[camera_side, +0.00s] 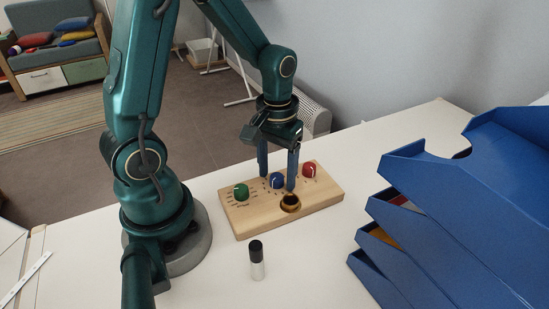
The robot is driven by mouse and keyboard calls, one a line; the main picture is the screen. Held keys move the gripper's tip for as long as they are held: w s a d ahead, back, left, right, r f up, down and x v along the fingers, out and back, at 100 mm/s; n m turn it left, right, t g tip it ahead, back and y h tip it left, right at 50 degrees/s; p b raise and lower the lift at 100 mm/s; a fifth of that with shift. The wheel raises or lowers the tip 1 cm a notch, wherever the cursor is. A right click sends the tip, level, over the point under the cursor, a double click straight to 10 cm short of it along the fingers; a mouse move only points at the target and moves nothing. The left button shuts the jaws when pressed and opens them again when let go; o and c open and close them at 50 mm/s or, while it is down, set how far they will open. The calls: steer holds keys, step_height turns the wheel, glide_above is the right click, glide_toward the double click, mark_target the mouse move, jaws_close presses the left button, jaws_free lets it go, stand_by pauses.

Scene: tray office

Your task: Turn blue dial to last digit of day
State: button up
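The blue dial (277,181) sits in the middle of a wooden board (240,224), between a green dial (241,192) on the left and a red dial (309,170) on the right. Small marks surround the dials but are too small to read. My gripper (277,180) points down over the board, fingers apart, one on each side of the blue dial as seen here. I cannot tell whether the fingers touch the dial. No written day shows in this view.
A small black-capped bottle (257,261) stands on the white table in front. Stacked blue trays (440,205) fill the right side. The table behind the board to the right is clear.

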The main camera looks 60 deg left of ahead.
mark_target(278, 177)
steer(key=shift+r, duration=0.1)
steer(key=shift+r, duration=2.45)
steer(key=s+d+r+m+t, duration=0.5)
steer(key=s+r, duration=0.1)
steer(key=r, duration=0.1)
steer(key=shift+s+d+r+m+t, duration=0.2)
steer(key=shift+d+m+t, duration=0.1)
steer(key=shift+d, duration=0.1)
